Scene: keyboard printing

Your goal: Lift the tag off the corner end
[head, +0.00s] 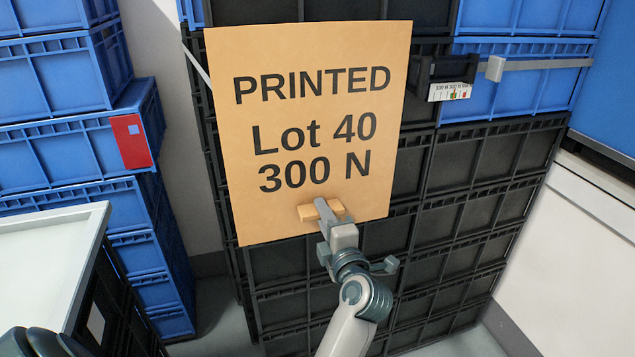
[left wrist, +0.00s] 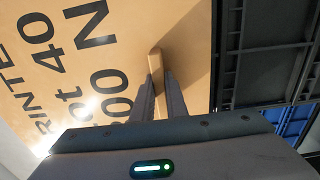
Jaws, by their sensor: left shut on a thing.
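The tag (head: 300,215) is a large tan board printed "PRINTED Lot 40 300 N", in front of a stack of black crates in the head view. It tilts slightly and also shows in the left wrist view (left wrist: 130,60). A small tan grip block (head: 308,213) sticks out near its lower edge. My left gripper (head: 325,207) is shut on this block; the wrist view shows both fingers (left wrist: 157,95) on either side of it. Whether the board touches the crates behind I cannot tell. My right gripper is not in view.
Black crates (head: 465,160) stand behind the tag, with blue crates (head: 525,95) at the upper right. A black holder with a small printed label (head: 450,91) sits right of the tag, beside a grey bar (head: 545,64). Blue crates (head: 70,160) and a white-topped table (head: 45,255) stand left.

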